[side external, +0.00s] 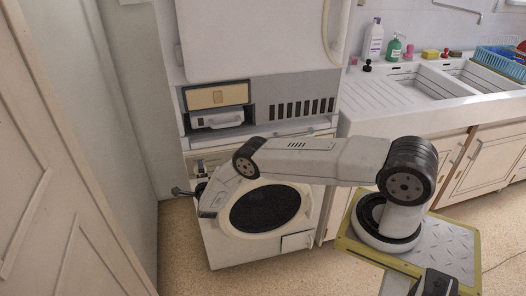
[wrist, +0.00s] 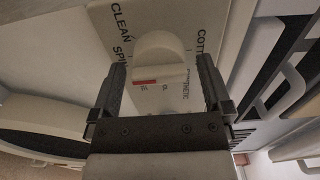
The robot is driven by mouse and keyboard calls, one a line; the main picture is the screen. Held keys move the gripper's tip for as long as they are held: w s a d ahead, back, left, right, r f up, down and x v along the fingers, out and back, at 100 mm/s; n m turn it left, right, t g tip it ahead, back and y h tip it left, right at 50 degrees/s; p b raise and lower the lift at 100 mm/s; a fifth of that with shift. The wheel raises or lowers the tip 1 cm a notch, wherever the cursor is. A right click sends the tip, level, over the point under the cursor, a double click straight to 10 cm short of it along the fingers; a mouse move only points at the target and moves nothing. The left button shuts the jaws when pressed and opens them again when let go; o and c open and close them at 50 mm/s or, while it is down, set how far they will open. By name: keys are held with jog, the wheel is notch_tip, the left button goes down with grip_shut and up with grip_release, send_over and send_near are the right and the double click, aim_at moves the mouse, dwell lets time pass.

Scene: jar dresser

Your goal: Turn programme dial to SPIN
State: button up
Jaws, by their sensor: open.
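The programme dial (wrist: 160,52) is a cream round knob with a raised grip bar on a pale panel of the washing machine (side external: 215,245). A red mark (wrist: 146,82) shows at the lower left of the dial in the wrist view. Lettering around it reads CLEAN, SPIN (partly hidden), COTTON (cut off) and SYNTHETIC. My gripper (wrist: 161,68) is open, with one dark finger on each side of the dial; I cannot tell whether either touches it. In the side view my gripper (side external: 182,191) is at the machine's upper left front, and the dial cannot be made out.
The machine's round door (side external: 265,208) is shut, below and right of my gripper. A dryer-like cabinet with a drawer (side external: 217,120) stands above it. A sink (side external: 430,85) with bottles and a blue rack (side external: 500,62) is to the right. A cream door (side external: 55,180) is at left.

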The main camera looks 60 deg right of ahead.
jog(key=shift+s+a, duration=0.1)
jog(key=v, duration=0.7)
jog(key=shift+s+a, duration=0.2)
jog(key=shift+s, duration=0.05)
jog(key=shift+r, duration=0.1)
dwell(0.3)
jog(key=w+a+r+n+y, duration=0.3)
jog(key=w+r+n+y, duration=0.3)
jog(key=r, duration=0.3)
jog(key=s+a+r+n+g+y, duration=0.2)
jog(key=s+a+r+n+y, duration=0.2)
jog(key=r+n, duration=0.35)
jog(key=s+r+n+g+y, duration=0.1)
jog(key=s+r+n+g, duration=0.1)
jog(key=s, duration=0.7)
jog(key=s+r+n+g+y, duration=0.1)
jog(key=s+r+n+g, duration=0.2)
jog(key=s+n, duration=0.4)
jog(key=s+r+n+g, duration=0.3)
jog(key=s+r+n, duration=0.1)
jog(key=s, duration=0.9)
jog(key=shift+a+r+y, duration=0.35)
jog(key=shift+r+y, duration=0.05)
jog(key=shift+r, duration=0.05)
